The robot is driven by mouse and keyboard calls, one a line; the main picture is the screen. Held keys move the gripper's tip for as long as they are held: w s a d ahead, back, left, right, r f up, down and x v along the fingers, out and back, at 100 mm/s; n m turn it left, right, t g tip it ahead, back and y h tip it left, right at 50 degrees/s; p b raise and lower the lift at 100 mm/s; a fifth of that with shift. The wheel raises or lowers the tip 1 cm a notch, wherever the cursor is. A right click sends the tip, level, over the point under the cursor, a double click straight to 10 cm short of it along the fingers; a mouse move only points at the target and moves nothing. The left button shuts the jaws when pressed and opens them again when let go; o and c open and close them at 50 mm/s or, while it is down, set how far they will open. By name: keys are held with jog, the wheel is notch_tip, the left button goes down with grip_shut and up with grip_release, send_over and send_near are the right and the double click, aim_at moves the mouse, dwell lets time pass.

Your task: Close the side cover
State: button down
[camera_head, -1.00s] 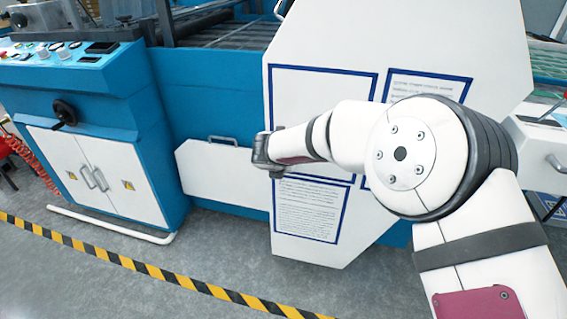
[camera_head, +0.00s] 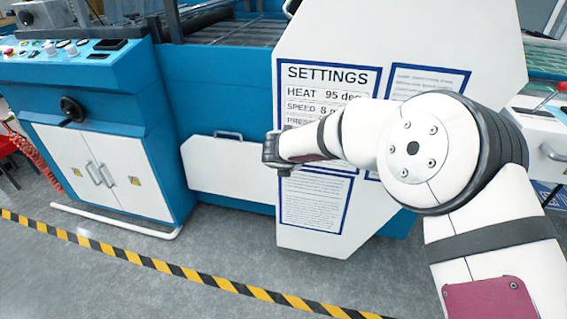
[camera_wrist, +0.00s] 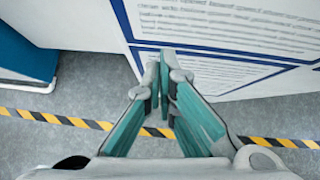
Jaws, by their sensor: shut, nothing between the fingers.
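The side cover looks to be the large white angular panel (camera_head: 300,238) with blue-framed printed sheets, standing at the front of the blue machine. Whether it stands away from the machine is hard to tell. My arm crosses in front of it and hides part of the sheets. The wrist end of my arm is at the panel's left edge in the head view; the fingers are not clear there. In the wrist view my gripper (camera_wrist: 166,62) is shut and empty, its tips over the lower sheet of the panel (camera_wrist: 90,22). I cannot tell whether they touch it.
A low white panel with a handle (camera_head: 225,165) is left of the cover. A blue control cabinet (camera_head: 95,90) with white doors stands further left. Yellow-black tape (camera_head: 130,257) crosses the grey floor in front, which is clear.

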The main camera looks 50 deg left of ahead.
jog(key=s+p+v, duration=0.1)
jog(key=p+v, duration=0.1)
jog(key=v, duration=0.8)
jog(key=shift+s, duration=0.15)
